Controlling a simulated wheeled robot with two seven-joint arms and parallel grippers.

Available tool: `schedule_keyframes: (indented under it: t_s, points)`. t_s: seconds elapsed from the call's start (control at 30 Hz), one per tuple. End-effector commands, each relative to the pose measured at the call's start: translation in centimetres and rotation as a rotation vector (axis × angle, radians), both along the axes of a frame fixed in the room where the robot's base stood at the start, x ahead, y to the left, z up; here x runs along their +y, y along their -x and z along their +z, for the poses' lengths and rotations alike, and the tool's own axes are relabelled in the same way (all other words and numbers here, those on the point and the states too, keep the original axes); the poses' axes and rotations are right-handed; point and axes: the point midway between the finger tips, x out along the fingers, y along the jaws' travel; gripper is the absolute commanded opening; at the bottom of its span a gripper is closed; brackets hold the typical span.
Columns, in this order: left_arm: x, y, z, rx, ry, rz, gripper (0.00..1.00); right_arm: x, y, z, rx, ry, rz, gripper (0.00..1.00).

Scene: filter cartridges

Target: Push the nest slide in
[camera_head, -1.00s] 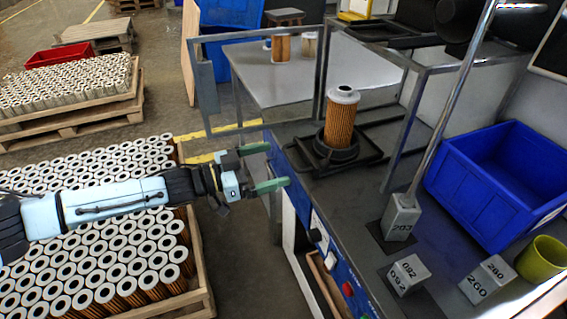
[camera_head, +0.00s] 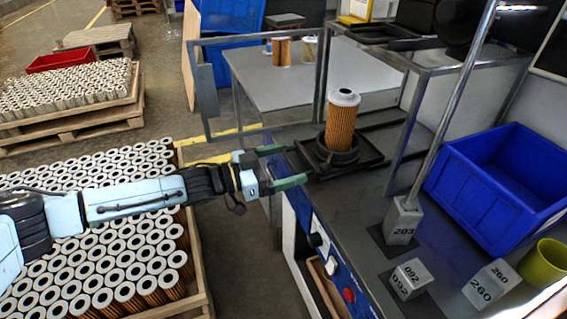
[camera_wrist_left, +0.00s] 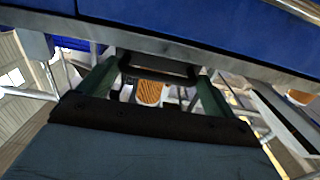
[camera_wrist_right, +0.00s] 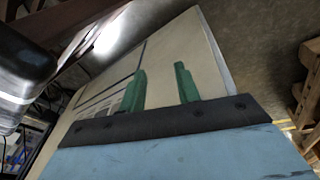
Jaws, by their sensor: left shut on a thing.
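The nest slide (camera_head: 316,172) is a dark flat tray on the grey bench, by its left edge. A round black nest (camera_head: 337,157) on it holds an upright filter cartridge (camera_head: 341,122) with orange pleats and a white top. My left gripper (camera_head: 286,164) is at the slide's near-left end, its green fingers at either side of the slide's front. In the left wrist view a dark bar (camera_wrist_left: 158,69) lies between the fingers, with the orange cartridge (camera_wrist_left: 150,93) showing past it. My right gripper (camera_wrist_right: 162,85) shows only in its wrist view, fingers apart and empty.
A metal frame (camera_head: 322,75) stands around the slide's far side. Weight blocks (camera_head: 403,221) and a blue bin (camera_head: 500,185) are on the bench at right. Pallets of cartridges (camera_head: 110,240) are at left, under my left arm.

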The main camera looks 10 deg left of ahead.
Motion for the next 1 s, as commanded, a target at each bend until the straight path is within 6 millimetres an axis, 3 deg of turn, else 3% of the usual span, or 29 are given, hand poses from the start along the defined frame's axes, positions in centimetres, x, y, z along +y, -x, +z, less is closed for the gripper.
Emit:
schedule_keyframes:
  t_s: [0.13, 0.4, 0.73, 0.77, 0.8, 1.0]
  points:
    - [-0.4, -0.5, 0.1, -0.001, -0.001, 0.004, 0.5, 0.0, 0.0, 0.0, -0.001, 0.0, 0.0, 0.32]
    - [-3.4, -2.6, 0.1, -0.001, -0.001, 0.004, 0.5, -0.2, 0.4, -0.4, 0.01, 0.002, -0.002, 0.32]
    - [-3.5, -2.7, 0.0, -0.001, -0.003, 0.006, 0.5, -0.2, 0.3, -0.5, 0.007, 0.002, -0.002, 0.32]
    - [-3.5, -2.7, 0.0, -0.001, -0.003, 0.007, 0.95, -0.2, 0.3, -0.5, 0.007, 0.002, -0.002, 0.32]
    - [-3.5, -2.7, 0.0, -0.001, -0.003, 0.006, 1.0, -0.2, 0.3, -0.5, 0.006, 0.002, -0.002, 0.32]
    - [-3.6, -2.7, 0.0, 0.0, -0.001, 0.004, 1.0, -0.2, 0.2, -0.4, 0.004, 0.001, -0.002, 0.32]
